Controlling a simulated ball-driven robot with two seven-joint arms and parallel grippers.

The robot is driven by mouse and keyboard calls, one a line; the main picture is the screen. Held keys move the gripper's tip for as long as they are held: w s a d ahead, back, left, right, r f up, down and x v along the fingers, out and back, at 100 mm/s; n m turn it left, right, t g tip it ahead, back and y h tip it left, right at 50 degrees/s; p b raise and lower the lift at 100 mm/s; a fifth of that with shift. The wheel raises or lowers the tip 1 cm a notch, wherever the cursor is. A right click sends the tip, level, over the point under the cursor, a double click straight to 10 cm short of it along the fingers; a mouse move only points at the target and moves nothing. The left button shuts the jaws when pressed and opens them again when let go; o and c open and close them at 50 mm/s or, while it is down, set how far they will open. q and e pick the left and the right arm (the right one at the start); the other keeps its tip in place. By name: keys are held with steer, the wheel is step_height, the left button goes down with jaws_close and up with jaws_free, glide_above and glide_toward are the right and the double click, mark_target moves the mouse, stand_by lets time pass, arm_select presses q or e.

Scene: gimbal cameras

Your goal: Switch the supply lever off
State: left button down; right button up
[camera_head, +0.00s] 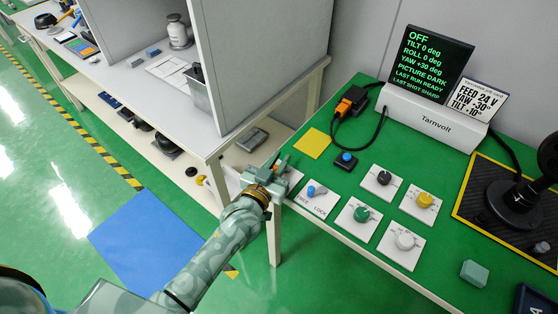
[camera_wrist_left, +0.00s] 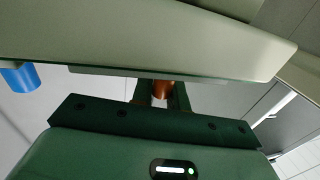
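My left gripper (camera_head: 277,166) is over the left edge of the green bench, at a small pale plate (camera_head: 293,175) that it mostly covers. In the left wrist view, an orange-brown cylindrical handle (camera_wrist_left: 162,90) stands between the two dark fingers and fills the gap between them. It appears to be the supply lever; the gripper hides it in the head view, so its position cannot be read there. The display (camera_head: 430,62) reads OFF and PICTURE DARK. My right gripper is not in view.
Just right of the gripper is the FREE/LOCK plate with a blue-tipped lever (camera_head: 312,190); its blue tip also shows in the left wrist view (camera_wrist_left: 20,77). Black (camera_head: 383,178), green (camera_head: 361,214), yellow (camera_head: 424,200) and white (camera_head: 405,241) knobs stand further right. A blue button (camera_head: 346,159) is behind.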

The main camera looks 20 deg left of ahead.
arm_select(q)
steer(key=shift+r, duration=0.1)
steer(key=shift+m+h, duration=0.4)
steer(key=shift+h, duration=0.2)
steer(key=shift+w+m+g+h+p, duration=0.15)
steer(key=shift+m+g+h+p, duration=0.2)
steer(key=shift+h, duration=0.25)
steer(key=c, duration=1.4)
jaws_free()
steer(key=shift+o, duration=0.2)
